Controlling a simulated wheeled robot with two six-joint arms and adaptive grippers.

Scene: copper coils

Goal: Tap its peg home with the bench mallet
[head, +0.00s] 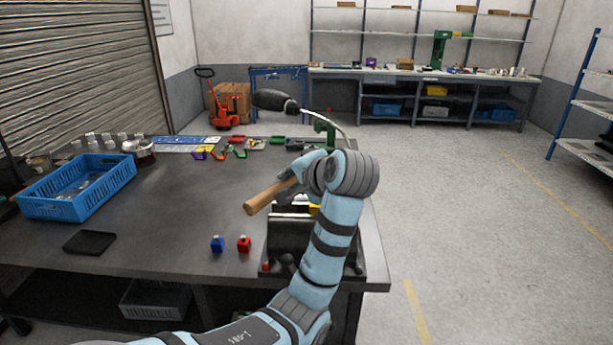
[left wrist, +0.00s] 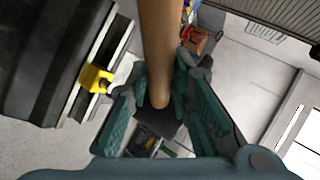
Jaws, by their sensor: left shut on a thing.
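My left gripper (head: 304,172) is shut on a wooden handle (head: 267,197), which I take for the mallet's. The handle slants down to the left in the head view, above the bench. In the left wrist view the handle (left wrist: 160,50) runs between the two fingers of my gripper (left wrist: 160,95). I cannot make out the mallet's head for certain. A dark vise-like fixture (head: 290,235) stands at the bench's front right, partly hidden by my arm. A yellow piece (head: 314,210) sits at its pale edge; it also shows in the left wrist view (left wrist: 95,78), apart from the handle. No peg is clearly visible.
A blue crate (head: 75,200) stands on the bench's left (head: 165,225). Blue (head: 217,244) and red (head: 244,244) small items lie near the front edge, left of the fixture. Coloured bins (head: 225,153) and a lamp (head: 275,100) are at the back. The bench's middle is clear.

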